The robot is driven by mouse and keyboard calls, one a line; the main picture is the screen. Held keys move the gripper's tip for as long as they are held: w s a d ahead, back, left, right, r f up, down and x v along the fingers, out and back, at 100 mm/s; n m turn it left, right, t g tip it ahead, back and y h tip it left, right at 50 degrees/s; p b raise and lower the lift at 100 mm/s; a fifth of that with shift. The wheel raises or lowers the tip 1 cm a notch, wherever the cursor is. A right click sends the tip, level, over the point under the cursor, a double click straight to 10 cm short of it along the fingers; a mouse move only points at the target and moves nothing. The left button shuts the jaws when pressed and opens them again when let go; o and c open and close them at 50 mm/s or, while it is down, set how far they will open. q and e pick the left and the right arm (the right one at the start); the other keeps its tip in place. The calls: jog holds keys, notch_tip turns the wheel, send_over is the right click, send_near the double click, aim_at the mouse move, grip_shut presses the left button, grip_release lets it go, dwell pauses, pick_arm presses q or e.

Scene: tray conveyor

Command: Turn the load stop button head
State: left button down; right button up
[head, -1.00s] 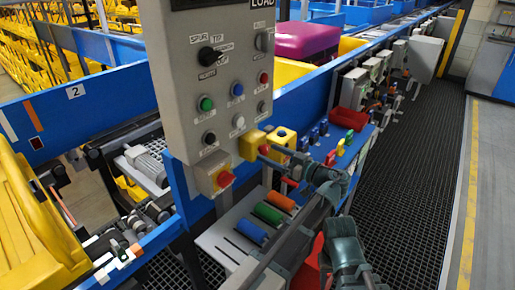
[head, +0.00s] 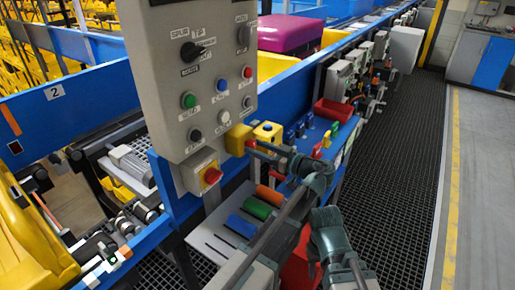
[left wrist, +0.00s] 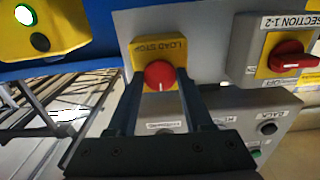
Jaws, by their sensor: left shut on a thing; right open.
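The load stop button head (left wrist: 159,76) is a red round knob with a white mark, on a yellow plate lettered LOAD STOP in the left wrist view, where it appears upside down. My left gripper (left wrist: 160,85) is shut on it, one finger at each side. My right gripper (head: 338,275) is open and low at the bottom of the head view, away from the button.
A red section switch on a grey box (head: 211,175) sits left of the button box. Another yellow box (head: 267,131) stands close on its right. The grey control panel (head: 190,90) rises above. Coloured cylinders (head: 257,209) lie on a shelf below. The grated walkway (head: 400,190) is clear.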

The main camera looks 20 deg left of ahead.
pick_arm(q)
jog(key=m, duration=0.3)
jog(key=shift+m, duration=2)
jog(key=shift+c, duration=1.5)
grip_release()
jog(key=shift+d, duration=0.1)
